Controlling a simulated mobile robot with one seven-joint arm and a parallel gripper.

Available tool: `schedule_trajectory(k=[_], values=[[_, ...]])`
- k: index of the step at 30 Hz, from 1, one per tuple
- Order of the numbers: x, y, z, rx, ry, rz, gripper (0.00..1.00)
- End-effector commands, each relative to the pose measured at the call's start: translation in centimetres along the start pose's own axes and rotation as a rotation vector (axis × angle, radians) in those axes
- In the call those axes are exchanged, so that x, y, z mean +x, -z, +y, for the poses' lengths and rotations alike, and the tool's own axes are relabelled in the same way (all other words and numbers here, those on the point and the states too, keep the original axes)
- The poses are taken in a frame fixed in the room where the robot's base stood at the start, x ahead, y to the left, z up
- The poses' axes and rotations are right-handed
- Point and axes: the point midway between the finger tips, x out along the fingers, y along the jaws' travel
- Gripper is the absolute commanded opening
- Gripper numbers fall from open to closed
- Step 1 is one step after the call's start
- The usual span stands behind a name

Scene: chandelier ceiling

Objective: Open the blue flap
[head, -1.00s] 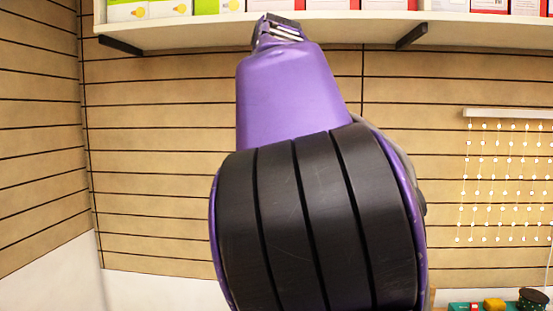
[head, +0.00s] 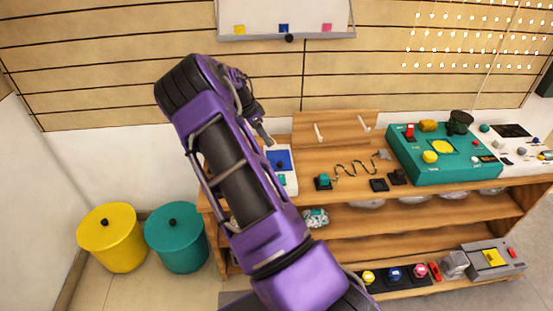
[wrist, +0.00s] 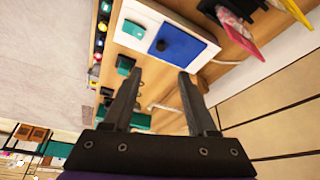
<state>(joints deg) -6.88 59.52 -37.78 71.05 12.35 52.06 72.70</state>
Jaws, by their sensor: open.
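The blue flap (head: 279,160) is a blue square panel on a white box (head: 291,181) at the left end of the wooden bench top. In the wrist view the blue flap (wrist: 176,47) is flat against the white box (wrist: 135,35) and looks closed, with a dark round knob on it. My gripper (wrist: 159,73) is open and empty, its two fingers pointing toward the flap and apart from it. In the head view my gripper (head: 264,135) is small and dark, just above the box, and my arm hides part of the bench's left end.
The wooden bench (head: 400,220) has shelves below. A teal box (head: 445,175) with a yellow button stands right on its top. A green-topped button (head: 323,181) sits near the flap's box. Yellow (head: 112,237) and teal (head: 177,238) bins stand left. A white panel (head: 262,12) hangs above.

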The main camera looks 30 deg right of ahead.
Motion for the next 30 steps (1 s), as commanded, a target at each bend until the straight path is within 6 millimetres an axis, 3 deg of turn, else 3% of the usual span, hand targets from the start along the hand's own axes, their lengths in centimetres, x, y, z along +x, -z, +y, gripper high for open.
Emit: schedule_trajectory(k=[6,16,22,30], values=[[5.1,0.0,0.1,-0.001,-0.002,0.000,0.58],[11.7,0.0,0.0,-0.001,0.000,0.000,0.58],[13.6,0.0,-0.1,-0.001,0.002,0.000,0.58],[14.0,0.0,-0.1,-0.002,0.003,0.000,0.58]])
